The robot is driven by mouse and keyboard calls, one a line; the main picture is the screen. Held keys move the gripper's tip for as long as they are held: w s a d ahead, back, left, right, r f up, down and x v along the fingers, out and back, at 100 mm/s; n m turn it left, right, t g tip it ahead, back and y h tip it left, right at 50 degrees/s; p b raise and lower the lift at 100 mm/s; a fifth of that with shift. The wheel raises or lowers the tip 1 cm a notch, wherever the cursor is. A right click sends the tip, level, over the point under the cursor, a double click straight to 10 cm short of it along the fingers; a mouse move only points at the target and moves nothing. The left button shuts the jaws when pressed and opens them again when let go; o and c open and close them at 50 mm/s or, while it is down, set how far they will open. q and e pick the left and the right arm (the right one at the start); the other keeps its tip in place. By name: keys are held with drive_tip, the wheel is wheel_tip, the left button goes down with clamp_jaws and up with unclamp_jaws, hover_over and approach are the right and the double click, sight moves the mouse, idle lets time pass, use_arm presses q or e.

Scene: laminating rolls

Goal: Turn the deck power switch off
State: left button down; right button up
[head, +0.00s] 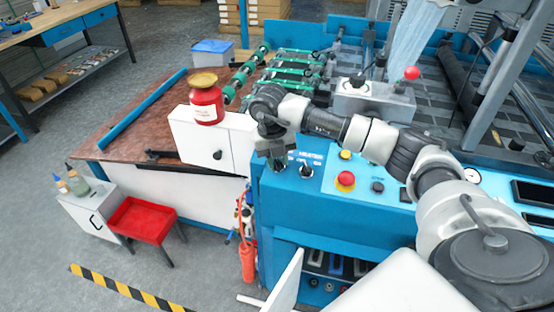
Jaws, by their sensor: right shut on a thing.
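My right arm reaches in from the right over the blue control panel (325,190). My right gripper (280,166) points down at the panel's left end. It is shut on what looks like the deck power switch, which the fingers mostly hide; its position cannot be read. My left gripper is not in view.
A red emergency button (345,179), a yellow button (345,155) and a black knob (377,187) sit right of the gripper. A red canister (206,104) stands on a white cabinet (215,145) to the left. Metal posts rise at right.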

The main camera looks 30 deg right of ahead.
drive_tip(key=shift+r, duration=0.1)
idle(0.5)
drive_tip(key=o, duration=0.6)
drive_tip(key=shift+o, duration=0.2)
wheel_tip(320, 180, up, 11)
drive_tip(key=a+b, duration=0.1)
drive_tip(key=shift+w+b, duration=0.2)
drive_tip(key=shift+b, duration=0.15)
drive_tip(key=shift+a+f, duration=0.1)
drive_tip(key=shift+f, duration=0.1)
